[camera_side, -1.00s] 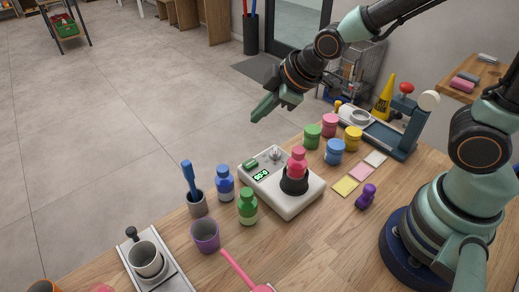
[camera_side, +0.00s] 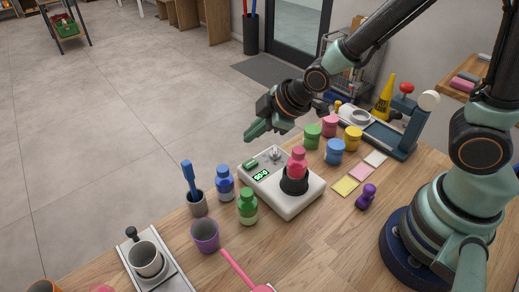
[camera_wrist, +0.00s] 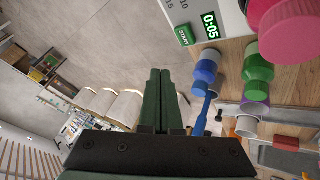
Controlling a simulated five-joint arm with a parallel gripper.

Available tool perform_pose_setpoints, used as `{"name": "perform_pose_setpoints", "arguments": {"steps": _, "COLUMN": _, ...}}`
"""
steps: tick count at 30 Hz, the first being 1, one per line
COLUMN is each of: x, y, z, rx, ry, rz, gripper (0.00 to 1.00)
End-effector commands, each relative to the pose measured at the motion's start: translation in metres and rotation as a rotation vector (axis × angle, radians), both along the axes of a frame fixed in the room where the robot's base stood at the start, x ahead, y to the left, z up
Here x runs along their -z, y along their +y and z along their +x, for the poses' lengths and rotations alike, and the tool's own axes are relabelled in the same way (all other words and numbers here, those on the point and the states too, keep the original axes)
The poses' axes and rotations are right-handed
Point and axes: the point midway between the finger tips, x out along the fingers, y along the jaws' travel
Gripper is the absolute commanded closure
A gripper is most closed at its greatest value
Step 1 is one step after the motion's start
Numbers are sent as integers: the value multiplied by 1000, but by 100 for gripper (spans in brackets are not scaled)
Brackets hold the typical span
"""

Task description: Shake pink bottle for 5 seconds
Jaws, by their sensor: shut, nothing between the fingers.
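The pink bottle (camera_side: 298,160) stands upright in the black holder (camera_side: 294,181) on top of a white shaker device (camera_side: 290,205). The device has a green button (camera_side: 251,164), a knob (camera_side: 275,153) and a lit display (camera_side: 262,175). In the wrist view the button (camera_wrist: 184,36) reads START and the display (camera_wrist: 210,25) reads 0:05; a large pink shape (camera_wrist: 292,28) fills the upper right corner. My gripper (camera_side: 248,136) is shut and empty. It is in the air above and behind the device's button side, touching nothing.
A blue bottle (camera_side: 225,184), a green bottle (camera_side: 247,207), a cup with a blue tool (camera_side: 197,202) and a purple cup (camera_side: 205,236) stand left of the device. Coloured jars (camera_side: 335,151) stand behind it on the right. A purple figure (camera_side: 366,197) stands to the right.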

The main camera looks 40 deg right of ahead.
Motion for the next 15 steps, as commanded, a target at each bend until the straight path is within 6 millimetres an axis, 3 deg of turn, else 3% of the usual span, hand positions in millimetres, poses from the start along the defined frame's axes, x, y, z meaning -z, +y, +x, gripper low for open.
{"name": "perform_pose_setpoints", "arguments": {"steps": 7, "x": 34, "y": 0, "z": -1, "rx": 0, "ry": 6, "rz": -2, "gripper": 100}}
{"name": "perform_pose_setpoints", "arguments": {"steps": 15, "x": 50, "y": 0, "z": 0, "rx": 0, "ry": 1, "rz": -1, "gripper": 100}}
